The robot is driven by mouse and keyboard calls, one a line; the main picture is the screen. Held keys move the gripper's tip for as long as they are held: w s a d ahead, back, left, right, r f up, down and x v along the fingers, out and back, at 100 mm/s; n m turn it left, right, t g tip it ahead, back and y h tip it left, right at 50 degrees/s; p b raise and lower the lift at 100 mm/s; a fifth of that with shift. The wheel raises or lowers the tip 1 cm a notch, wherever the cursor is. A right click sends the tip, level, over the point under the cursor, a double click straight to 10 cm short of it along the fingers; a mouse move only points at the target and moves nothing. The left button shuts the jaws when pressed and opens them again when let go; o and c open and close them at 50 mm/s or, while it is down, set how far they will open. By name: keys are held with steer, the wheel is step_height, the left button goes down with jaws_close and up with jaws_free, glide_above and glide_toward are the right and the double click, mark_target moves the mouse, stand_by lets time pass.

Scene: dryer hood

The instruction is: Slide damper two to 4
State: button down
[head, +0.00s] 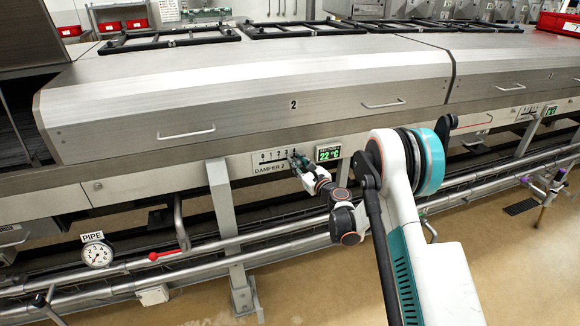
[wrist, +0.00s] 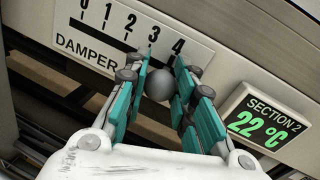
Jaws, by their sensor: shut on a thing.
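The damper 2 scale plate (head: 270,163) is a white strip marked 0 to 4 on the machine's front, below hood 2. It also shows in the wrist view (wrist: 100,45), tilted down to the right. A round grey knob (wrist: 159,85) sits near the 4 end of the scale. My gripper (head: 297,158) has its teal fingers (wrist: 163,72) on either side of the knob and is shut on it.
A green display reading 22 °C (head: 329,154) is just right of the plate. A grey post (head: 223,215) and long pipes (head: 130,265) run below. Hood 2 (head: 250,90) overhangs above, with handles. A pipe gauge (head: 97,254) is at lower left.

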steer(key=shift+d, duration=0.25)
steer(key=c, duration=1.3)
jaws_free()
steer(key=shift+d, duration=0.2)
steer(key=shift+a, duration=0.1)
steer(key=v, duration=1.2)
steer(key=shift+a, duration=0.1)
